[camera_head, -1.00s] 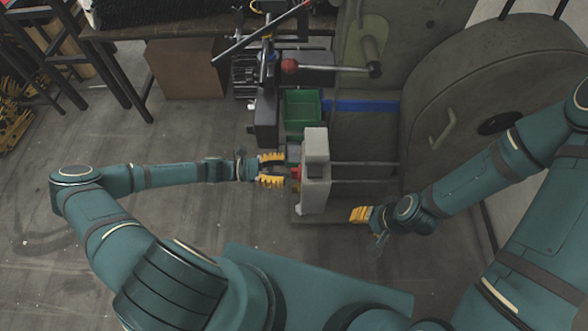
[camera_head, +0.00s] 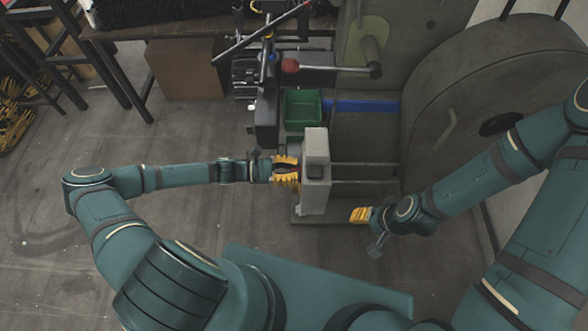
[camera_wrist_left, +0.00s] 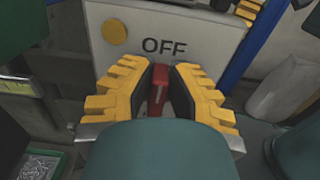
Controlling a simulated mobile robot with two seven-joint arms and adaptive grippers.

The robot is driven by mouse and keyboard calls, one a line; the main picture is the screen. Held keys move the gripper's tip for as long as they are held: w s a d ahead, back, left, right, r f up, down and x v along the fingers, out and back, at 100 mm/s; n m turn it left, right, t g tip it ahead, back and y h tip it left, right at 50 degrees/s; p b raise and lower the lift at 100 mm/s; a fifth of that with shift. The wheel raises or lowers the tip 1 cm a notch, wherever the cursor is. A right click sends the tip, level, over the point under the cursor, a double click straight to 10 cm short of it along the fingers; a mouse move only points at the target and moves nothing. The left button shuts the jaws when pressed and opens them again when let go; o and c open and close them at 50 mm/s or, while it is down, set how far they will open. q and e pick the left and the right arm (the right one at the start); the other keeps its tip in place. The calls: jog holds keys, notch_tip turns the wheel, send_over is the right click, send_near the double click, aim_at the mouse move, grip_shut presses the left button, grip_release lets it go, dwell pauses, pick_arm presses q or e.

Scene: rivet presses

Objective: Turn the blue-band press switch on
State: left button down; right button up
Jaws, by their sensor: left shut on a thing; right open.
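In the left wrist view the box's panel (camera_wrist_left: 195,50) shows the word OFF and a red switch handle (camera_wrist_left: 158,88). My left gripper (camera_head: 297,168) is at the box's left face; in the wrist view its yellow fingers (camera_wrist_left: 163,85) are closed around the red handle. The handle's lower part is hidden by the gripper. My right gripper (camera_head: 354,215) is open and empty, right of the box.
A green bin (camera_head: 302,108) stands behind the box. A lever with a red ball knob (camera_head: 290,66) reaches out above it. A large round guard (camera_head: 500,100) fills the right. A yellow round button (camera_wrist_left: 113,31) is on the panel.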

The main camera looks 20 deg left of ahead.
pick_arm(q)
jog(key=shift+s+m, duration=0.1)
jog(key=shift+m, duration=0.3)
jog(key=m, duration=0.5)
jog(key=s+f+m+b, duration=0.1)
jog(key=m, duration=0.5)
jog(key=f+m+b, duration=0.1)
jog(key=m, duration=0.5)
jog(key=shift+s+d, duration=0.35)
jog(key=shift+s, duration=0.05)
jog(key=c, duration=0.9)
grip_release()
jog(key=shift+c, duration=0.2)
